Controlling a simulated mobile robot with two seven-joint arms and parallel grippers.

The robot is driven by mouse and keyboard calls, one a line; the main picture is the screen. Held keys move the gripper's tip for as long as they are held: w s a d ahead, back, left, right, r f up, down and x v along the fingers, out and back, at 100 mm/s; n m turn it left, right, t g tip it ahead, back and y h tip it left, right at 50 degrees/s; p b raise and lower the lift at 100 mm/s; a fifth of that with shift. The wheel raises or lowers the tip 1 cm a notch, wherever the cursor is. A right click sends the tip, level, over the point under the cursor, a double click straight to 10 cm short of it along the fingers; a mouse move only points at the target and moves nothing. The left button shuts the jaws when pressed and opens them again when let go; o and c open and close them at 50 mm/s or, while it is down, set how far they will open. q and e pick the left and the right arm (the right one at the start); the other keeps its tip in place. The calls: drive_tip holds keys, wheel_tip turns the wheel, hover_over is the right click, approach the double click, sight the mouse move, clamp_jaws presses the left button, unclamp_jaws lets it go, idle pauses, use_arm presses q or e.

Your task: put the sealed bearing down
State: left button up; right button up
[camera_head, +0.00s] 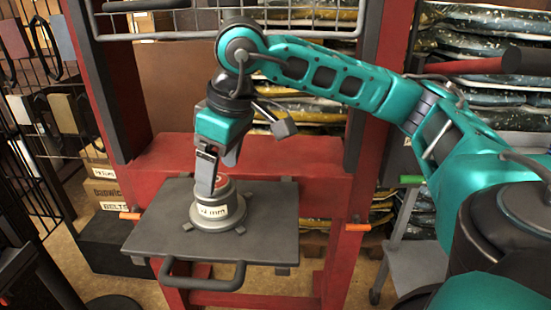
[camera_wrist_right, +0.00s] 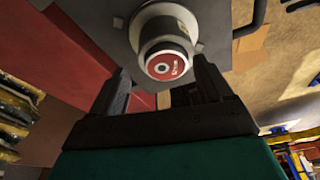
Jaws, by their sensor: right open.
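The sealed bearing appears to be the round grey piece with a red, lettered face (camera_wrist_right: 168,66). In the head view it shows as a stepped grey body with a white label (camera_head: 217,211), standing upright on a flat grey plate (camera_head: 160,232). I cannot tell whether the red-faced top is a separate part. My right gripper (camera_head: 213,172) is right above and at its top, pointing down, with one finger hiding part of it. In the right wrist view its jaws (camera_wrist_right: 163,82) are spread apart, with the red face between and just beyond the fingertips. My left gripper is not in view.
A red frame (camera_head: 310,185) carries the plate, with a dark handle (camera_head: 203,284) in front and orange grips at both sides. Labelled boxes (camera_head: 105,195) stand at left. A grey cart (camera_head: 415,262) stands at right, and stacked bags (camera_head: 480,45) are behind.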

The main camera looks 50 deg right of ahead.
drive_tip(key=s+d+b, duration=0.1)
drive_tip(key=s, duration=0.2)
drive_tip(key=s+d+b, duration=0.2)
drive_tip(key=s, duration=0.1)
drive_tip(key=s+d+b, duration=0.1)
drive_tip(key=s, duration=0.2)
drive_tip(key=shift+s+d+b, duration=0.15)
drive_tip(key=shift+d+b, duration=0.15)
drive_tip(key=shift+d, duration=0.05)
drive_tip(key=shift+s+d+r+b, duration=0.1)
drive_tip(key=shift+s+d+b, duration=0.2)
drive_tip(key=shift+s, duration=0.3)
drive_tip(key=shift+s+r, duration=0.1)
drive_tip(key=shift+s, duration=0.05)
